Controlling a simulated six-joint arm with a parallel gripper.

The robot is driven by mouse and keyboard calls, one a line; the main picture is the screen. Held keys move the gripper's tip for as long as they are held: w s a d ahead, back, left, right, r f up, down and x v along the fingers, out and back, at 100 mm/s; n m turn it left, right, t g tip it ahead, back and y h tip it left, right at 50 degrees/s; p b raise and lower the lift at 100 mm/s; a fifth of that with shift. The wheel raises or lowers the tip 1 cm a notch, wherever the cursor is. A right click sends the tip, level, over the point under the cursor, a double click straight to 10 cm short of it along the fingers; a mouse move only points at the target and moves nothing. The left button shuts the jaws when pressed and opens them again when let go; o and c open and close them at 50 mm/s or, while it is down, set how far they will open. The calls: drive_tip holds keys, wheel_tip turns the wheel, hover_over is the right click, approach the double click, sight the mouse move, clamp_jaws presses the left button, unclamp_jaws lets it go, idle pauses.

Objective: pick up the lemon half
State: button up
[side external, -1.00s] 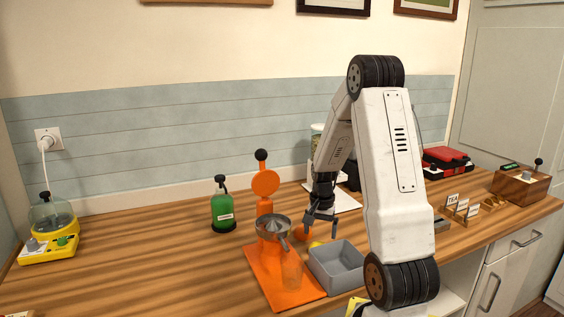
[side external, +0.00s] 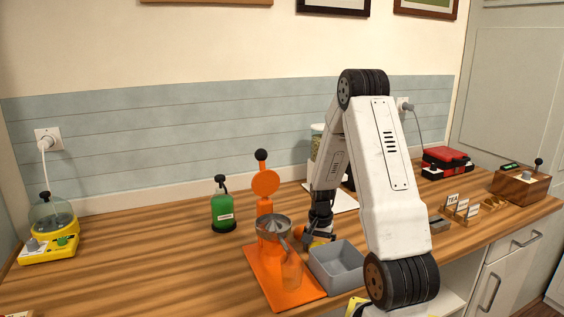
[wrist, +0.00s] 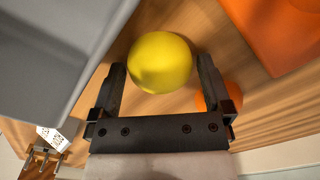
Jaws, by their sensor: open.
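The lemon half (wrist: 160,62) is yellow and rounded, and it lies on the wooden counter. In the wrist view it sits between the two fingers of my gripper (wrist: 161,70), toward their tips, with a visible gap to the right finger and a smaller one to the left. My gripper is open and holds nothing.
An orange fruit (wrist: 233,92) lies just outside the right finger. The grey bin (side external: 337,272) stands close on the other side. The orange mat (side external: 268,285) with the citrus press (side external: 272,226) is beside the bin.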

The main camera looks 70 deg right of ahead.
sight(319, 243)
idle(0.4)
drive_tip(key=c, duration=1)
drive_tip(key=shift+c, duration=0.2)
drive_tip(key=shift+r, duration=0.15)
drive_tip(key=shift+r, duration=4.9)
